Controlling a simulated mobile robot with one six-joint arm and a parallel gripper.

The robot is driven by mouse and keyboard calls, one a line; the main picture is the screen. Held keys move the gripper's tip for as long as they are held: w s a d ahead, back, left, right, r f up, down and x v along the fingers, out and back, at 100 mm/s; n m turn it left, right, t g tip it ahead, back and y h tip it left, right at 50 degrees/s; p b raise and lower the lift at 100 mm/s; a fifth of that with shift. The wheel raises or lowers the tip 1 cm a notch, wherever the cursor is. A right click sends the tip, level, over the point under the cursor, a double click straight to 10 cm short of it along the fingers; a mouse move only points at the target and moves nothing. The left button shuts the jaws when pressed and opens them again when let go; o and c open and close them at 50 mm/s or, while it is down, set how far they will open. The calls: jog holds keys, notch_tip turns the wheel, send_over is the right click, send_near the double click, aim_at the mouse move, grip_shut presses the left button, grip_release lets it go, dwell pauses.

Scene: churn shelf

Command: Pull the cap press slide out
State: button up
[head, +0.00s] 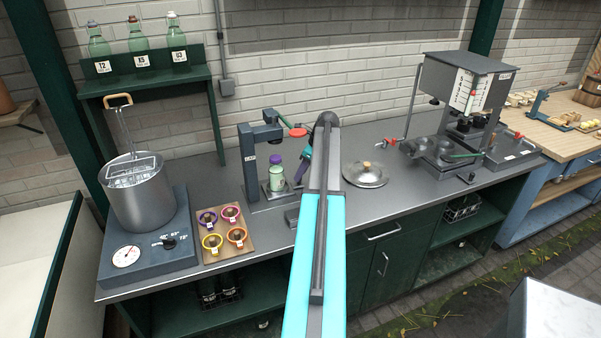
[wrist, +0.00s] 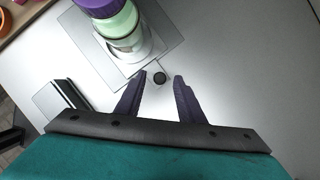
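The cap press (head: 248,165) is a dark blue-grey frame with a red-ended lever, standing on the grey counter. A pale green bottle (head: 277,180) with a purple cap stands upright on its slide plate; the bottle also shows in the wrist view (wrist: 128,28). In the head view my arm hides most of the gripper.
A grey block (wrist: 62,97) lies left of my fingers. A tray (head: 226,256) of colored cap cups and a pot (head: 139,193) on a dial heater stand left. A round metal lid (head: 365,177) lies right of my arm. The counter right of the knob looks clear.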

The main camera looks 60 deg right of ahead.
jog(key=shift+w+f, duration=0.25)
jog(key=shift+f, duration=0.35)
grip_shut()
jog(key=shift+w, duration=0.1)
